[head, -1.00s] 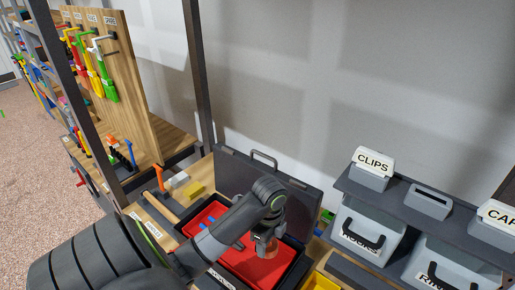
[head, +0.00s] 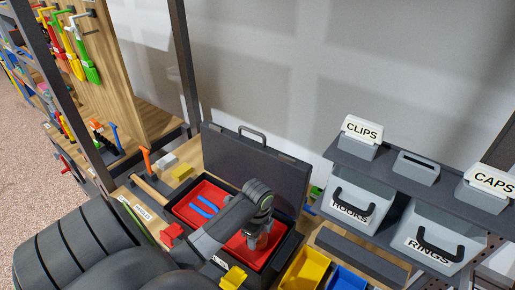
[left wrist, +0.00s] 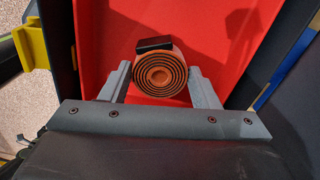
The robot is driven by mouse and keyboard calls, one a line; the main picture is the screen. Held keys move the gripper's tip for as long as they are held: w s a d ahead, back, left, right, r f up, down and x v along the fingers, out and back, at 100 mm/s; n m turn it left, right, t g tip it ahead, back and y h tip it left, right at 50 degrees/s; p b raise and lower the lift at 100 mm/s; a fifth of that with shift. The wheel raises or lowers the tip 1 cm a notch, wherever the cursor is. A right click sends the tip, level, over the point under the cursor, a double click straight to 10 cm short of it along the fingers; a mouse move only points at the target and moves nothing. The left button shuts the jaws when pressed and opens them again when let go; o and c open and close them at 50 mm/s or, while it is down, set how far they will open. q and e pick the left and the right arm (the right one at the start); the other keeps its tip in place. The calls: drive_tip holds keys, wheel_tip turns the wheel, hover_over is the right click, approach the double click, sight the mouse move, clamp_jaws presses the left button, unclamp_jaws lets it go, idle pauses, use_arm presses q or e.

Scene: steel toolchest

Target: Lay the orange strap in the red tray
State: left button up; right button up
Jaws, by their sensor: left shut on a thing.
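The orange strap (left wrist: 159,77) is a tight coil with a black piece on top, seen end-on in the left wrist view. My left gripper (left wrist: 160,88) is shut on it, with a grey finger on each side. In the head view my left gripper (head: 258,238) points down over the right part of the red tray (head: 236,250). The red tray floor (left wrist: 225,30) shows beyond the coil in the wrist view. I cannot tell whether the coil touches the floor. My right gripper is not in view.
The tray sits in a dark case with a raised lid (head: 255,165) behind it. Blue tools (head: 204,206) lie in its left part. A yellow bin (head: 304,270) and blue bin (head: 346,279) stand to the right. Labelled grey bins (head: 350,207) hang at right.

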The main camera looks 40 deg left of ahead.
use_arm(q)
drive_tip(key=shift+f, duration=0.1)
drive_tip(key=o, duration=1.1)
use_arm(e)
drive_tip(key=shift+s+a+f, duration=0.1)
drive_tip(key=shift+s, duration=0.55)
use_arm(q)
drive_tip(key=shift+r, duration=0.55)
wheel_tip(320, 180, up, 5)
drive_tip(key=shift+w+r+b, duration=0.1)
drive_tip(key=shift+r+b, duration=0.1)
drive_tip(key=shift+b, duration=0.2)
drive_tip(key=shift+r+p, duration=2.4)
drive_tip(key=shift+r, duration=0.45)
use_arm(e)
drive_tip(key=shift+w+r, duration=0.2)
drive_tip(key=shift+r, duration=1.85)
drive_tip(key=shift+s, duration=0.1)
